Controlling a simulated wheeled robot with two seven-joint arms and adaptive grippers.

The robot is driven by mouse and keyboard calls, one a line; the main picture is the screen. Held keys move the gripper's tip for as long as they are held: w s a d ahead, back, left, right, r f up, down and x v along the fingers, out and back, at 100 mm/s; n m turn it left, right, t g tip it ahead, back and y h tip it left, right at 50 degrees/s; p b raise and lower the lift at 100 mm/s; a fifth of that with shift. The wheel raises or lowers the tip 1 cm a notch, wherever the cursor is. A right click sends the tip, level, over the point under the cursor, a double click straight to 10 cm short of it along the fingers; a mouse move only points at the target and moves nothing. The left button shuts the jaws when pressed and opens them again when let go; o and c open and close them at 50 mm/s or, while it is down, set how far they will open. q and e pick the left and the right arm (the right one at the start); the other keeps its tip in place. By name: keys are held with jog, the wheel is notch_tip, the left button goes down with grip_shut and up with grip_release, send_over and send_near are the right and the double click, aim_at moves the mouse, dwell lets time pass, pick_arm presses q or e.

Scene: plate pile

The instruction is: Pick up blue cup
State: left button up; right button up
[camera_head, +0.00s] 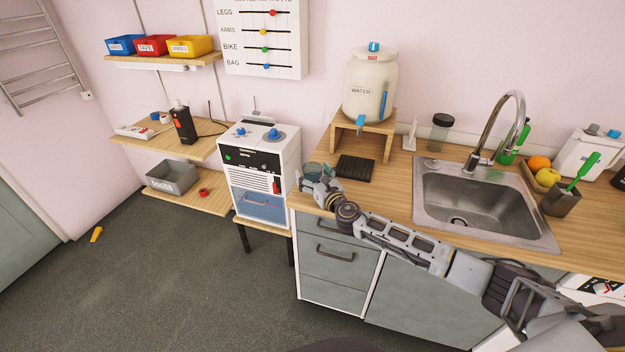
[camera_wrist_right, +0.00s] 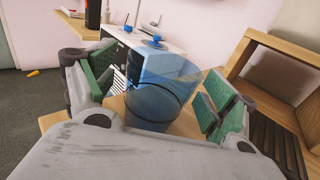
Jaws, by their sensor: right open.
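The blue cup (camera_wrist_right: 160,92) is translucent and stands on the wooden counter. In the right wrist view it sits between the green-padded fingers of my right gripper (camera_wrist_right: 157,85). The fingers are open, with one on each side of the cup; whether either touches it I cannot tell. In the head view my right gripper (camera_head: 316,177) is at the counter's left end and partly covers the cup, which shows only as a small bluish-green patch. My left gripper is in neither view.
A wooden stand (camera_head: 372,129) with a water dispenser (camera_head: 371,98) is just behind the gripper, and a dark slatted mat (camera_head: 356,168) lies to its right. A white machine (camera_head: 262,148) stands left of the counter. The sink (camera_head: 470,190) is farther right.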

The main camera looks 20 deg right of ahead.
jog(key=shift+w+a, duration=0.1)
jog(key=shift+w, duration=0.25)
jog(key=c, duration=1.1)
